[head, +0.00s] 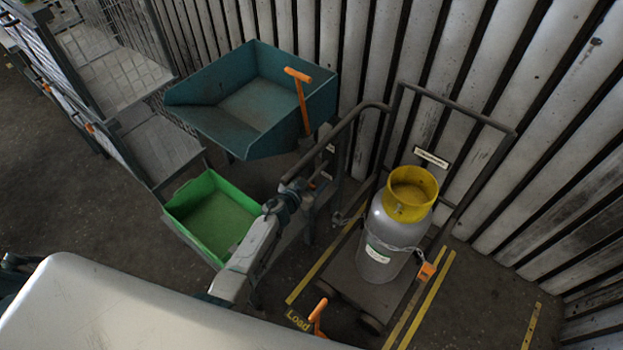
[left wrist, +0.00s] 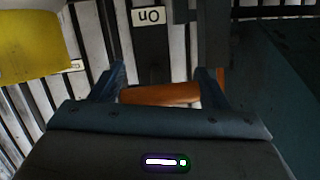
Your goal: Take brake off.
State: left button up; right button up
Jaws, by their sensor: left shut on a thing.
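My left gripper (head: 302,184) is at the post beside the trolley in the head view. It is shut on an orange handle (left wrist: 160,94), which lies crosswise between its two fingers in the left wrist view. In the head view only a small orange piece of this handle (head: 326,175) shows; the gripper and arm hide the rest. A plate reading "On" (left wrist: 149,17) shows upside down just beyond the handle in the left wrist view. Whether the handle is the brake lever cannot be read from a label. My right gripper is not in view.
A grey cylinder with a yellow collar (head: 411,192) stands chained on a trolley (head: 377,298) to the right. A teal hopper (head: 220,117) with an orange-topped lever (head: 303,100) is behind. A green bin (head: 183,194) is left. A small orange lever (head: 317,313) sits by the "Load" marking.

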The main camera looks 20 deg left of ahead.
pick_arm(q)
jog(key=shift+w+r, duration=0.15)
jog(key=shift+r, duration=0.1)
dwell(0.7)
jog(key=o, duration=1.4)
jog(key=shift+c, duration=0.2)
jog(key=shift+s, duration=0.2)
jog(key=shift+f, duration=0.1)
jog(key=shift+s+a, duration=0.1)
jog(key=shift+s, duration=0.05)
jog(key=p+v, duration=0.3)
jog(key=v, duration=0.7)
jog(key=shift+s, duration=0.2)
